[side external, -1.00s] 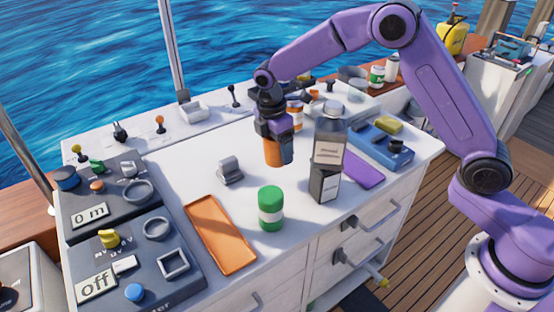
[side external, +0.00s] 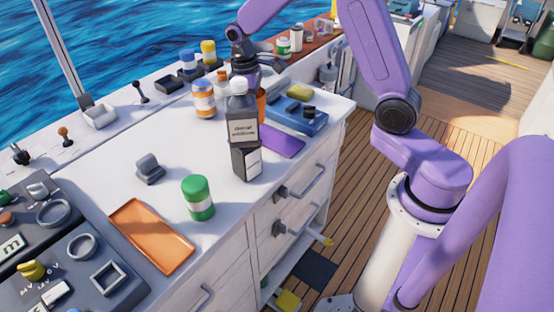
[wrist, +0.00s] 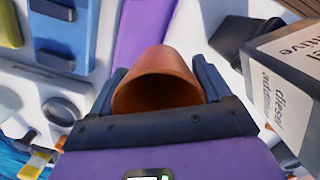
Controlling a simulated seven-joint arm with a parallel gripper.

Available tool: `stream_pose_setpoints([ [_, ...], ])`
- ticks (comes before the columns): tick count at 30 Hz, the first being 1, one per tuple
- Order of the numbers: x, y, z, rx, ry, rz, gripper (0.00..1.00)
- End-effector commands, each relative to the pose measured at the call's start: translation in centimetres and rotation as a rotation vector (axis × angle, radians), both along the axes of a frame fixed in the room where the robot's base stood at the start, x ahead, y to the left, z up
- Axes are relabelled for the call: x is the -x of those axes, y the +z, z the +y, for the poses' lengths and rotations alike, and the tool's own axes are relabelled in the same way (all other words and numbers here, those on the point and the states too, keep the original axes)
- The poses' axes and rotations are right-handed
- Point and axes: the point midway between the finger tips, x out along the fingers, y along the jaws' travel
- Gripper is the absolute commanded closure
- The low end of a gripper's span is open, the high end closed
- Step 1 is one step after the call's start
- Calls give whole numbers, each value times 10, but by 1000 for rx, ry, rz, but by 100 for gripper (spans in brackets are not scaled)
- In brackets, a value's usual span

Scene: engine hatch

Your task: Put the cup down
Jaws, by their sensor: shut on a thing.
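The orange cup (wrist: 160,62) is between the two dark fingers of my gripper (wrist: 159,75) in the wrist view, with its open mouth facing the camera. My gripper is shut on it. In the side external view only a strip of the cup (side external: 261,106) shows behind the dark diesel additive bottle (side external: 242,130). The bottle also hides most of my gripper (side external: 256,88). The bottle also shows close by on the right in the wrist view (wrist: 285,90). I cannot tell whether the cup touches the white worktop (side external: 105,185).
A purple mat (side external: 283,142) and a blue box (side external: 293,117) with a yellow sponge (side external: 299,92) lie right of the bottle. Orange-and-white jars (side external: 204,99) stand behind.

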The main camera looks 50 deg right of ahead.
Motion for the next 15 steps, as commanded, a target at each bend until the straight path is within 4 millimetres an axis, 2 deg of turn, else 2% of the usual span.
stream_pose_setpoints([
  [3, 31, -15, -22, 0, -168, 3, 53],
  [9, 69, -31, -45, 0, -398, 1, 53],
  [15, 86, -37, -53, 0, -507, -1, 53],
])
